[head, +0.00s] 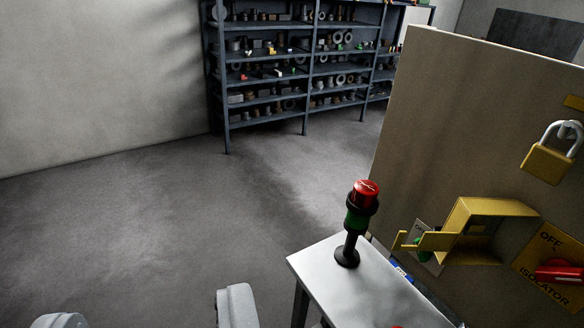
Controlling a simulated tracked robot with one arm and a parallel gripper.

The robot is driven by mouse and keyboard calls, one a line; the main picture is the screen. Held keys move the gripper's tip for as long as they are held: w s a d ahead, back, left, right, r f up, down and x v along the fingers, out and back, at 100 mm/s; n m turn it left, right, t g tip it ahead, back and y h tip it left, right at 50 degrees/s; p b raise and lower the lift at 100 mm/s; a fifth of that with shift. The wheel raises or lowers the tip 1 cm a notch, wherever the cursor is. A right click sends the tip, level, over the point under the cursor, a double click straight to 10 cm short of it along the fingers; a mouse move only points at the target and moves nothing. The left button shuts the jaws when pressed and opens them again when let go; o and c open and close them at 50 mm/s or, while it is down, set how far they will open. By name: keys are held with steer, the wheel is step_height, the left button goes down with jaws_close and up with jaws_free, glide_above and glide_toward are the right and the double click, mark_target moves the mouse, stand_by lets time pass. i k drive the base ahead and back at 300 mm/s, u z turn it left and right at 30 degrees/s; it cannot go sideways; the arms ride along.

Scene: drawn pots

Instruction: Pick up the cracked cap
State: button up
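A red cap (366,193) with pale crack-like lines on its top sits on a small dark stack light (351,235) with a green section below. The stack light stands upright on a pale grey table (325,258). My gripper (148,314) shows at the bottom left, its two fingers wide apart with nothing visible between them. It is left of the table and apart from the cap. Most of the gripper is cut off by the lower edge.
A beige panel (450,120) rises right of the table. It carries a yellow open box (480,220), a yellow padlock (546,164) and a red isolator switch (558,273). A blue item (401,272) and a cut-off red thing (398,326) are near the table. Shelves (300,70) stand behind; left floor is clear.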

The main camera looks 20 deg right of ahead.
mark_target(365, 193)
steer(key=z, duration=0.15)
steer(key=i, duration=1.65)
steer(key=z, duration=0.6)
